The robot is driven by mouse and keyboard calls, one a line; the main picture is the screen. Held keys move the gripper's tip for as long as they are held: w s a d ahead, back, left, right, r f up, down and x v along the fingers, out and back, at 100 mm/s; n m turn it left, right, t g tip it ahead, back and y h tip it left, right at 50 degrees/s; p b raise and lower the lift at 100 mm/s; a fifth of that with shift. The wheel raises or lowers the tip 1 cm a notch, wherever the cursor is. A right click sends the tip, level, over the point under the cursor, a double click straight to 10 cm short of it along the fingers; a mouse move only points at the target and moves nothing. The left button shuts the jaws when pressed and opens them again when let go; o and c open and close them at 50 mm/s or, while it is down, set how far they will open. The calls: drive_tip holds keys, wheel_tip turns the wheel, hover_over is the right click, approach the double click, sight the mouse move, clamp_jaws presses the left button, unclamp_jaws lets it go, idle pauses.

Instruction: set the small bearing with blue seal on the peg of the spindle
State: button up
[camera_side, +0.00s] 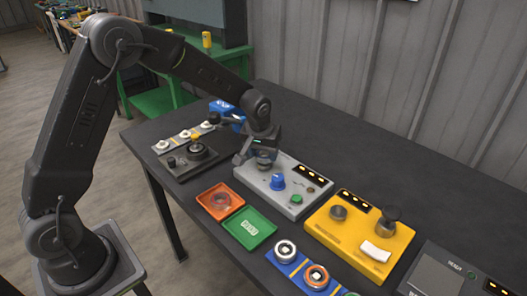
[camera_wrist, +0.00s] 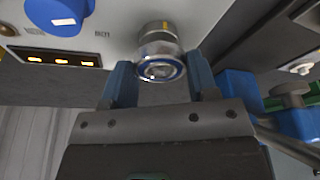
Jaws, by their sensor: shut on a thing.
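My gripper (camera_wrist: 161,82) has its two blue fingers on either side of the small bearing with blue seal (camera_wrist: 160,69) and is shut on it. The bearing's blue ring faces the wrist camera. A metal spindle (camera_wrist: 156,33) stands on the grey unit (camera_wrist: 112,10), directly behind the bearing in the wrist view. Its peg is hidden there, and I cannot tell whether the bearing is around the peg or just apart from it. In the side view my gripper (camera_side: 262,153) is low over the back left part of the grey unit (camera_side: 287,207).
A blue knob (camera_side: 278,181) and green button (camera_side: 296,199) stand near the spindle. A yellow unit (camera_side: 342,238) is to the right. In front are an orange tray (camera_side: 202,199), a green tray (camera_side: 230,229) and a blue rack (camera_side: 299,264) with bearings. A dark fixture (camera_side: 182,165) stands left.

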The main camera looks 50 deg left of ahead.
drive_tip(key=shift+f, duration=0.7)
idle(0.7)
drive_tip(key=o, duration=1.4)
drive_tip(key=shift+r, duration=0.1)
drive_tip(key=shift+r, duration=3.9)
